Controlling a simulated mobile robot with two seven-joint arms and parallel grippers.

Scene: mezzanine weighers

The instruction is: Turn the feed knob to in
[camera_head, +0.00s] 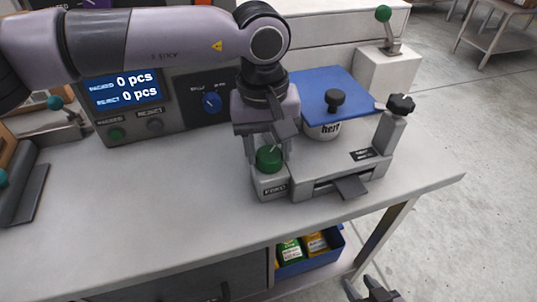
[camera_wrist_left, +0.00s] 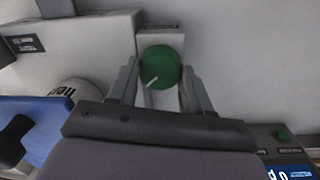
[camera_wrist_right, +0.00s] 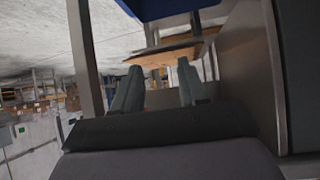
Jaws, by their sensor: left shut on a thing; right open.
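The feed knob (camera_head: 268,158) is a round green knob on a small grey block with a dark label (camera_head: 275,189), at the front of the grey machine. It also shows in the left wrist view (camera_wrist_left: 160,67), where its white pointer line runs toward the lower left. My left gripper (camera_head: 268,153) points down from above, shut on the knob with one finger on each side. The left wrist view shows these fingers (camera_wrist_left: 160,88) too. My right gripper (camera_wrist_right: 155,85) is open and empty, low beside the bench; part of it shows at the bottom of the head view (camera_head: 370,290).
A blue bin (camera_head: 320,262) of packets sits below. The bench's left front (camera_head: 150,220) is clear.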

